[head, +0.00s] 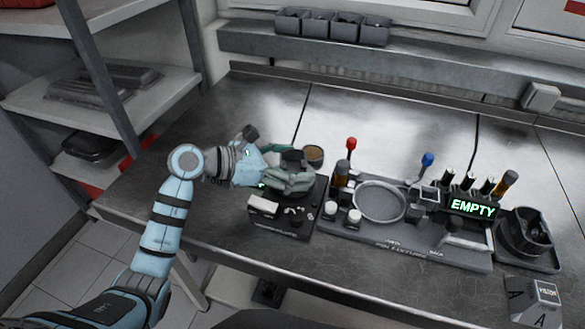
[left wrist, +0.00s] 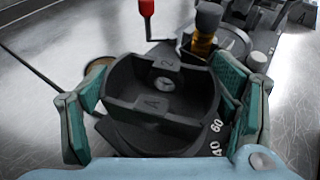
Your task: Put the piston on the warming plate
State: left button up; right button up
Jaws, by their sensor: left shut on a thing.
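The piston (left wrist: 160,112) is a dark grey, cup-like part with "A" and "2" on its inner faces. My left gripper (left wrist: 165,105) is shut on it, with one green-padded finger on either side. A dial edge with "40" and "60" on this plate (left wrist: 217,140) shows just below the piston. I cannot tell whether the piston touches the plate. My right gripper is not in view.
A fixture (head: 410,247) with a round ring, red and blue levers and an "EMPTY" display stands right of the plate. A small brown-topped cup (head: 313,154) stands close behind the gripper.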

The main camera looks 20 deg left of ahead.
pick_arm(q)
jog(key=shift+f, duration=0.45)
jog(key=o, duration=1.6)
jog(key=shift+f, duration=0.1)
jog(key=shift+c, duration=0.2)
jog(key=shift+r, duration=0.2)
jog(key=b+v, duration=0.1)
jog(key=v, duration=1.1)
jog(key=shift+f, duration=0.15)
